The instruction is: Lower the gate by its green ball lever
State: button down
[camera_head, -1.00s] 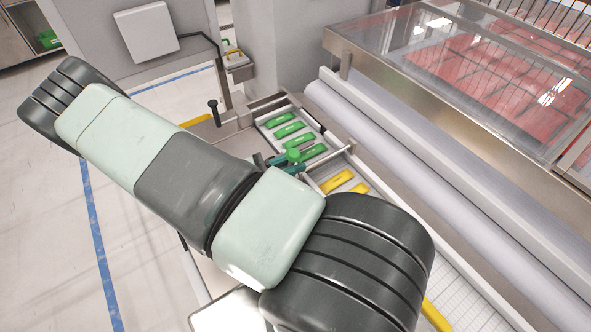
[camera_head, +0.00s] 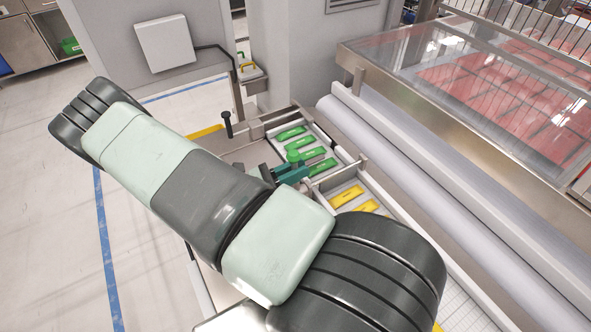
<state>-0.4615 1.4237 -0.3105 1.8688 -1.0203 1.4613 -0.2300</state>
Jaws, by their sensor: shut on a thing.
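The green ball (camera_head: 293,156) of the lever shows just beyond the tips of my gripper (camera_head: 291,170), over the tray of green packs. My gripper's teal fingers are closed together at the ball lever, just below the ball in the picture. The lever's stem and the exact grip are mostly hidden by the fingers and my arm. The gate cannot be clearly made out.
A tray (camera_head: 334,147) holds several green packs (camera_head: 299,145), with yellow packs (camera_head: 347,196) nearer. A black-knobbed post (camera_head: 227,122) stands to the left. A long white roller (camera_head: 400,165) and glass-covered machine (camera_head: 480,75) lie right.

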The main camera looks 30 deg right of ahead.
jog(key=shift+a, duration=0.1)
jog(key=c, duration=1.1)
grip_release()
jog(key=v, duration=1)
jog(key=shift+a, duration=0.35)
jog(key=shift+w, duration=0.1)
